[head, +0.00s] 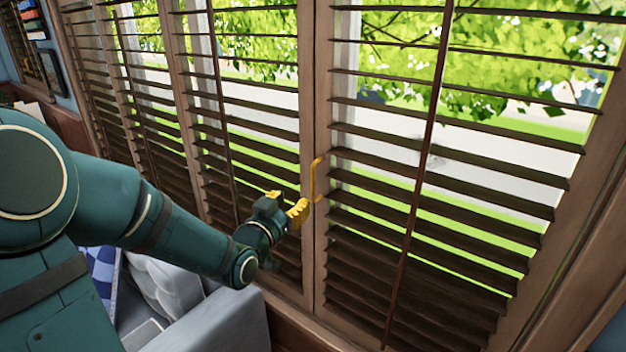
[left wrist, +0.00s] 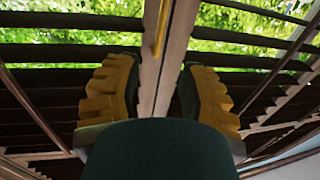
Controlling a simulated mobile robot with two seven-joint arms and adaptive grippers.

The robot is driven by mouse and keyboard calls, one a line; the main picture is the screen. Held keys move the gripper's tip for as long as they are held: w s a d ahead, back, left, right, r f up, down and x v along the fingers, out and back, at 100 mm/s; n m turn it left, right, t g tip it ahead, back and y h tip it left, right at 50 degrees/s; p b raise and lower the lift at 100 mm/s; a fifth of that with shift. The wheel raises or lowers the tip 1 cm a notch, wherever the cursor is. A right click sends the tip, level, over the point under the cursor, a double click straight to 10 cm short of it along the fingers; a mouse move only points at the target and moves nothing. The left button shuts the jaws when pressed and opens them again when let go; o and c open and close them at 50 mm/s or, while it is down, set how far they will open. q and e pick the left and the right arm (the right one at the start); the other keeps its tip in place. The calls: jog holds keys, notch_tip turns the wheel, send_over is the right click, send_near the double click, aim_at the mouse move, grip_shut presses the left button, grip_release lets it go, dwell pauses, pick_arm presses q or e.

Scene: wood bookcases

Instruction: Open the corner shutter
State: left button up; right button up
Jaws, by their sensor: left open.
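The wooden shutter panel (head: 470,195) with dark slats and a thin vertical rod stands on the right of the head view, its frame flat against the neighbouring panel (head: 250,120). A yellow handle (head: 314,180) is on its left edge by the seam. My left gripper (head: 304,207), with yellow fingers, is beside the handle's lower part. In the left wrist view my gripper (left wrist: 158,80) is open, its two fingers well apart on either side of the seam. The handle (left wrist: 160,30) shows above and between them, and nothing is held. Whether a finger touches the handle I cannot tell.
A grey sofa (head: 235,325) with cushions (head: 165,285) is below my left arm, close to the window. More shutter panels (head: 90,90) run to the left. Trees and grass show through the slats.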

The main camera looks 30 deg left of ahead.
aim_at(312, 181)
pick_arm(q)
jog(key=w, duration=0.3)
jog(key=w+a, duration=0.1)
jog(key=w, duration=0.7)
jog(key=shift+w+a, duration=0.15)
jog(key=shift+w, duration=0.1)
grip_shut()
